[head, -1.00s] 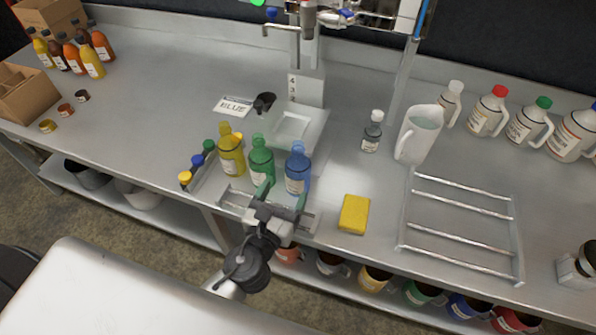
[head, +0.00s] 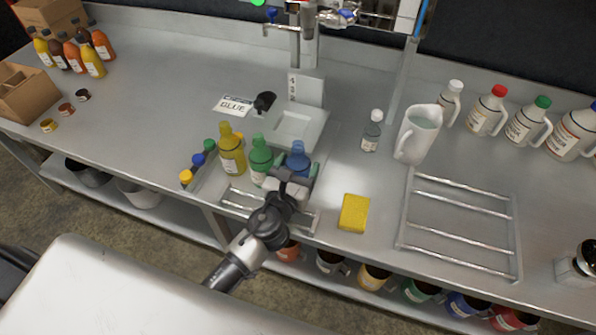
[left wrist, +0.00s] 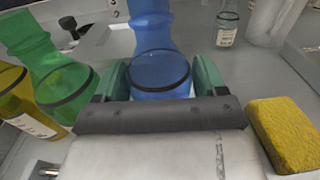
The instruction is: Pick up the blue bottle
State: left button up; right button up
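The blue bottle (head: 298,158) stands upright on the bench at the right end of a row of squeeze bottles. In the left wrist view the blue bottle (left wrist: 158,65) is between the two green fingers. My left gripper (head: 291,178) is low around it, one finger on each side. The left gripper (left wrist: 162,80) looks open, with narrow pale gaps showing between fingers and bottle. The gripper body hides the bottle's lower front in the head view. My right gripper is not in view.
A green bottle (head: 260,160) stands close left of the blue one, with a yellow bottle (head: 231,150) beyond it. A yellow sponge (head: 354,212) lies to the right. A metal rack (head: 460,255) lies further right. A scale-like stand (head: 297,125) is behind.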

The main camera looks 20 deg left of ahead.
pick_arm(q)
jog(key=c, duration=0.7)
jog(key=shift+o, duration=0.2)
jog(key=shift+r, duration=0.1)
